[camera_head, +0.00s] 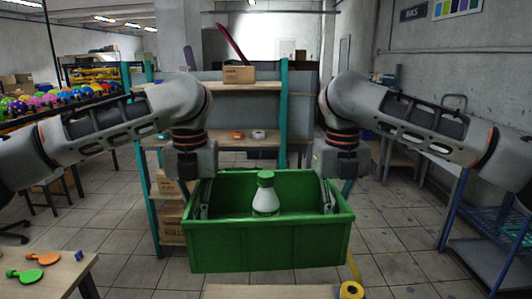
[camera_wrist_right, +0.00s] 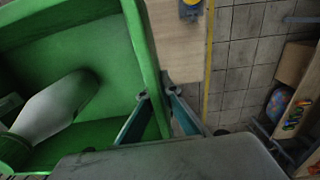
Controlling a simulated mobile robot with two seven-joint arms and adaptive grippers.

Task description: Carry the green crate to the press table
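The green crate (camera_head: 268,246) is level in front of me, between my two arms, and appears to hang clear of the floor. A white bottle with a green cap (camera_head: 265,199) stands inside it. My left gripper (camera_head: 204,208) is at the crate's left wall, with its fingers partly hidden by the wall. My right gripper (camera_head: 328,203) is at the right wall. In the right wrist view its fingers (camera_wrist_right: 158,95) straddle the crate's wall (camera_wrist_right: 148,50), one inside and one outside. I cannot tell which surface is the press table.
A wooden tabletop (camera_head: 268,292) with a yellow tape roll (camera_head: 351,290) lies low in front. A table with paddles (camera_head: 45,278) is at lower left. A shelf with teal posts (camera_head: 152,200) stands behind the crate. A blue rack (camera_head: 490,235) is at right. Tiled floor is open between.

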